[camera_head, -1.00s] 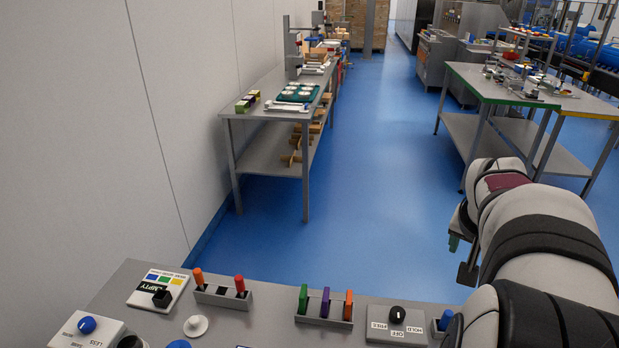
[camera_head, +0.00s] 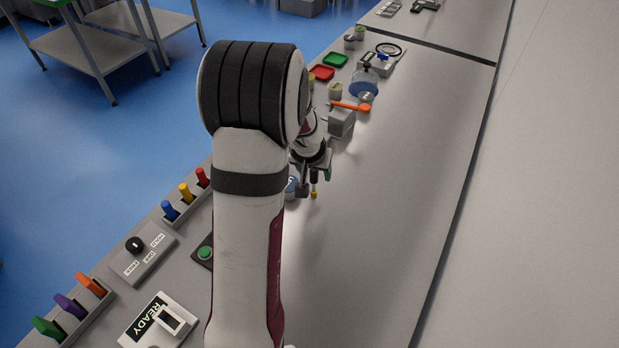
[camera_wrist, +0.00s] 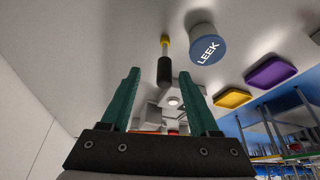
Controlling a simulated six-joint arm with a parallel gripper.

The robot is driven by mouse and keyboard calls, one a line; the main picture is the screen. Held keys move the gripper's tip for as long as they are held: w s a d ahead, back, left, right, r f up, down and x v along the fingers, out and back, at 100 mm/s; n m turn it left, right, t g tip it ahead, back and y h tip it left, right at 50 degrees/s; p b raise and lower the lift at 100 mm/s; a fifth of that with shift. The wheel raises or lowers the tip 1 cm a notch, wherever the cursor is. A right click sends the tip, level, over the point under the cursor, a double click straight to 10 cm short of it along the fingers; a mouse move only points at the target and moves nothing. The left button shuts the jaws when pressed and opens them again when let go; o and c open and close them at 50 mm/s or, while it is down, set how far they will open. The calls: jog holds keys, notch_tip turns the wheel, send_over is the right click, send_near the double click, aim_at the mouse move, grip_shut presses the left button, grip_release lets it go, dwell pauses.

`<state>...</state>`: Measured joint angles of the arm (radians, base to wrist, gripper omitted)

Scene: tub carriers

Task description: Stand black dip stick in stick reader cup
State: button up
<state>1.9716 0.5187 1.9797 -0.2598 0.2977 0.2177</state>
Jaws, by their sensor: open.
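My gripper (camera_wrist: 159,74) is open, its two teal fingers apart in the wrist view. A stick with a black handle (camera_wrist: 164,71), thin grey shaft and yellow end shows between the fingertips or just beyond them; it looks like the black dip stick. I cannot tell whether it touches a finger. In the head view its yellow end (camera_head: 314,195) shows just below my gripper (camera_head: 316,172), the rest largely hidden. A white device with a READY display (camera_head: 158,318) sits at the bottom of the head view; I cannot tell whether it holds the reader cup.
A blue-lidded tub marked LEEK (camera_wrist: 206,46) stands beside the stick. Purple (camera_wrist: 270,72) and yellow (camera_wrist: 233,98) trays lie farther right in the wrist view. An orange spoon-like thing (camera_head: 352,106) lies beyond my gripper in the head view. The bench to the right is clear.

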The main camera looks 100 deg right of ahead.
aim_at(313, 177)
jog(key=x, duration=0.5)
jog(key=shift+w+d+f, duration=0.2)
jog(key=shift+w+f, duration=0.05)
jog(key=shift+f, duration=0.15)
grip_shut()
